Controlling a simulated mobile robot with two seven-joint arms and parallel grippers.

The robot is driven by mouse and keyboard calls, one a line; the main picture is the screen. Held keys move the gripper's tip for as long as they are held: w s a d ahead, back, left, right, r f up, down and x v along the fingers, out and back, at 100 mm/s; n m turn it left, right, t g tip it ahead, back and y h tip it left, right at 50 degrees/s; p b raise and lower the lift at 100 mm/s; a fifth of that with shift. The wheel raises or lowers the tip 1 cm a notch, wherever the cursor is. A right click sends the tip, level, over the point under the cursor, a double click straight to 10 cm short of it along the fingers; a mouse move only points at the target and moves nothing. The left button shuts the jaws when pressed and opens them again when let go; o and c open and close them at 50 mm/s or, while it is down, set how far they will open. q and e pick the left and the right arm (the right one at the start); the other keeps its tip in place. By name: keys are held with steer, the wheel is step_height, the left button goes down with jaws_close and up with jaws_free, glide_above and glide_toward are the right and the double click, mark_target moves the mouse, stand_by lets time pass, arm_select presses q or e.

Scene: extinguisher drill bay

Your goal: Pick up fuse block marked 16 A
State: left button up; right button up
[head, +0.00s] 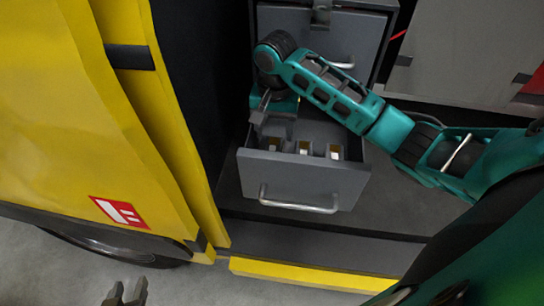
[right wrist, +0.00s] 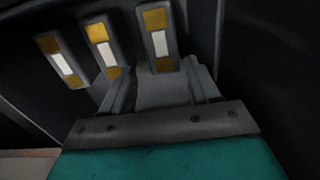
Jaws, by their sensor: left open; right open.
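Three fuse blocks lie in a row in the open drawer: a left one (head: 274,145), a middle one (head: 304,148) and a right one (head: 335,152). In the right wrist view they are grey with yellow ends and white labels; the rating marks are too small to read. There, the rightmost block (right wrist: 158,38) lies ahead, between the lines of my fingers; the other two (right wrist: 104,45) (right wrist: 62,58) are to its left. My right gripper (head: 261,108) is open and empty at the drawer's back left. My left gripper (head: 126,292) is open at the bottom left, away from the drawer.
The grey drawer (head: 300,183) is pulled out of its cabinet, with a bar handle (head: 298,204) in front. Another closed drawer (head: 335,35) is above. A yellow panel (head: 65,110) stands close on the left. A yellow-edged step (head: 310,273) runs below.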

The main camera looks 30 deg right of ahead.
mark_target(273, 147)
steer(key=f, duration=0.5)
steer(key=shift+a, duration=0.25)
steer(key=shift+c, duration=0.2)
steer(key=c, duration=0.9)
